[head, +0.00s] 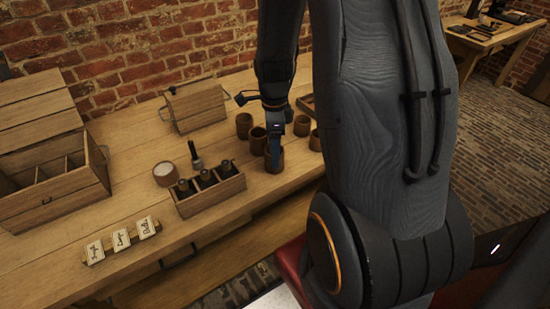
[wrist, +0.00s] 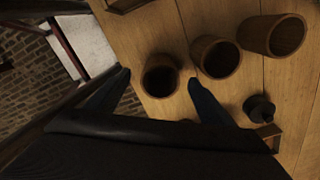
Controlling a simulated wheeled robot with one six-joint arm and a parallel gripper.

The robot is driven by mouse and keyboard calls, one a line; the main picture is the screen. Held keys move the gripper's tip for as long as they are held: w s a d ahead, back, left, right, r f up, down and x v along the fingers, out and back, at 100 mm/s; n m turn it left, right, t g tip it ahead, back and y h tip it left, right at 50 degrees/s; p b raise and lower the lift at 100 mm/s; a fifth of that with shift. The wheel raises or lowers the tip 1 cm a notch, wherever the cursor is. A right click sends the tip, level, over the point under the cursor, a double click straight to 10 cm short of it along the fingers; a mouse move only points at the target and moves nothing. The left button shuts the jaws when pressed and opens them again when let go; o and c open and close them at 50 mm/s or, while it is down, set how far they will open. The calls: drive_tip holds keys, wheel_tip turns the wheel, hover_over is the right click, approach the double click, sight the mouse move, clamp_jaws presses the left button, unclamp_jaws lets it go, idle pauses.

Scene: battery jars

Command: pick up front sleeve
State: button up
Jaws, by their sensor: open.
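The front sleeve (head: 281,160), a round brown wooden cup, stands upright on the bench and is the nearest of several sleeves. My gripper (head: 274,148) is above it, pointing down, with a finger overlapping the sleeve in the head view. In the wrist view a sleeve (wrist: 160,92) with a dark hollow shows between the two fingers of my gripper (wrist: 158,79). The fingers are spread apart, one on each side, and I see no grip on the sleeve. How far down the fingers reach is unclear.
A wooden rack (head: 214,199) with dark jars lies left. A lidded box (head: 197,108), open chest (head: 55,195) and label cards (head: 121,240) are farther off.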

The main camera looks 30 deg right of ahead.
drive_tip(key=c, duration=1.4)
